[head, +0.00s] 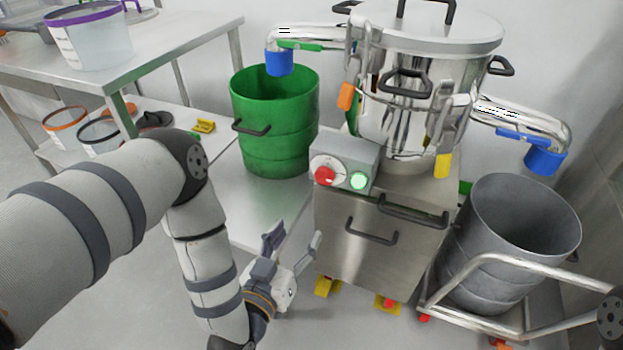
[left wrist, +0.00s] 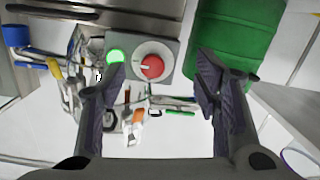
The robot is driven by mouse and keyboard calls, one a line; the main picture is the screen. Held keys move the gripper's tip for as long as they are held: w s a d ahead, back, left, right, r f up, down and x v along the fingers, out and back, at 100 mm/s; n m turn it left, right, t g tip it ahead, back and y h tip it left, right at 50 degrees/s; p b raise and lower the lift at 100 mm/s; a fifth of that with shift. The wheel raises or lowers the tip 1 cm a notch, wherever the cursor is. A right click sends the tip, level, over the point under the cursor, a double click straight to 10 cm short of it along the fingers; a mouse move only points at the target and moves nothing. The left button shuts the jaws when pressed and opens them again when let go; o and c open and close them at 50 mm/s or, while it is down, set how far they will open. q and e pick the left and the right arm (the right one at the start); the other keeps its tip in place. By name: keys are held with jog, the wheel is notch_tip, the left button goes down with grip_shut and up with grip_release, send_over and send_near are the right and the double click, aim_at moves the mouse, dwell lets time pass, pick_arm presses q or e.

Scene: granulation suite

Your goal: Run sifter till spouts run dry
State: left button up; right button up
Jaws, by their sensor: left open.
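The steel sifter (head: 428,35), with lid and clamps, stands on a steel cabinet (head: 365,250). Its control box (head: 345,150) carries a red knob (head: 325,175) on a white dial and a green button (head: 358,181) that looks lit. The left spout's blue end (head: 279,63) is over a green drum (head: 275,120); the right spout's blue end (head: 545,160) is above a grey drum (head: 480,260). I see no material falling from either. My left gripper (head: 294,238) is open and empty, below and left of the box. The left wrist view shows the red knob (left wrist: 152,67) beyond the fingers.
The green drum stands on a low steel platform (head: 260,205). A tubular-framed cart (head: 540,327) holds the grey drum. At left, a steel table (head: 175,45) bears a purple-rimmed tub (head: 95,45), with more tubs on its lower shelf. Floor between my left arm and the cabinet looks clear.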

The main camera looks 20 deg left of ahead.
aim_at(323, 179)
pick_arm(q)
jog(key=w+r+m, duration=0.1)
jog(key=w+m, duration=0.1)
jog(key=w, duration=0.2)
jog(key=w+r+m, duration=0.1)
jog(key=w+m, duration=0.2)
jog(key=w, duration=0.1)
jog(key=w+r+m+t, duration=0.1)
jog(key=w+m, duration=0.1)
jog(key=w, duration=0.2)
jog(key=shift+w+d+r+m, duration=0.25)
jog(key=shift+d+m, duration=0.05)
jog(key=shift+w+r, duration=0.1)
jog(key=shift+w, duration=0.35)
jog(key=c, duration=1.1)
pick_arm(e)
jog(key=shift+w+r+t, duration=0.3)
jog(key=shift+w+r, duration=0.4)
jog(key=shift+r, duration=0.2)
